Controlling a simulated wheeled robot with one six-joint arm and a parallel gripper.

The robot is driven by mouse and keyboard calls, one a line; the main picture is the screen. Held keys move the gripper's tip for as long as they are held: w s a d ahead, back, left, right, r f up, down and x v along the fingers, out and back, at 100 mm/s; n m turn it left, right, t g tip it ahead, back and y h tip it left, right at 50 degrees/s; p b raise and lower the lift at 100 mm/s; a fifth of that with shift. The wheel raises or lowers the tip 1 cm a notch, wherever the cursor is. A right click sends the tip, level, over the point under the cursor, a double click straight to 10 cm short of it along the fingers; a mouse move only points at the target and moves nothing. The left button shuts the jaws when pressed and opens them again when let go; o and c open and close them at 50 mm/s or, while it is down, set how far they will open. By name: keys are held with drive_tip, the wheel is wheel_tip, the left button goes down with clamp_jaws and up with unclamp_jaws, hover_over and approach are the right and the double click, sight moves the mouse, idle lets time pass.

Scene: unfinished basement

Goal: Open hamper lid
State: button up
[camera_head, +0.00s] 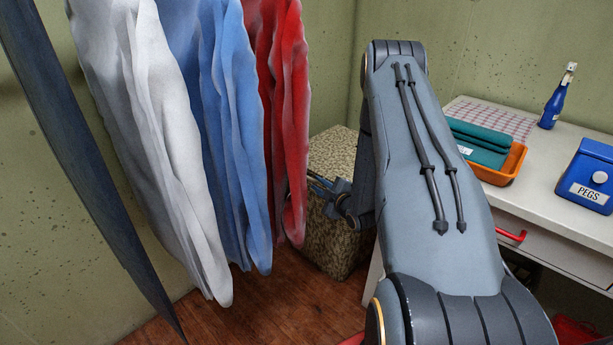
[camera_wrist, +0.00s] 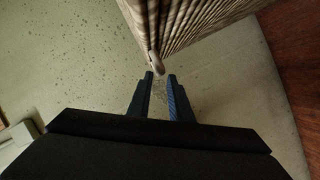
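The woven, mottled brown hamper (camera_head: 328,245) stands in the back corner, partly hidden by my arm and the hanging red cloth. Its lid (camera_head: 335,148) lies flat on top and looks closed. In the wrist view the striped hamper (camera_wrist: 215,22) fills the top, with a small pale rounded tab (camera_wrist: 156,63) at its edge. My gripper (camera_wrist: 161,76) has its two fingers apart with an empty gap. The tab is just beyond the fingertips; contact cannot be told. In the head view my gripper (camera_head: 322,186) is beside the hamper's upper part, partly hidden.
White, blue (camera_head: 225,110) and red (camera_head: 283,110) cloths hang left of the hamper, the red one close to my gripper. A white table (camera_head: 540,200) at right holds a blue PEGS box (camera_head: 590,175), an orange tray (camera_head: 505,170) and a blue bottle (camera_head: 556,100).

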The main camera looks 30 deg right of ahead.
sight(313, 180)
drive_tip(key=x, duration=0.7)
drive_tip(key=shift+a, duration=0.1)
clamp_jaws()
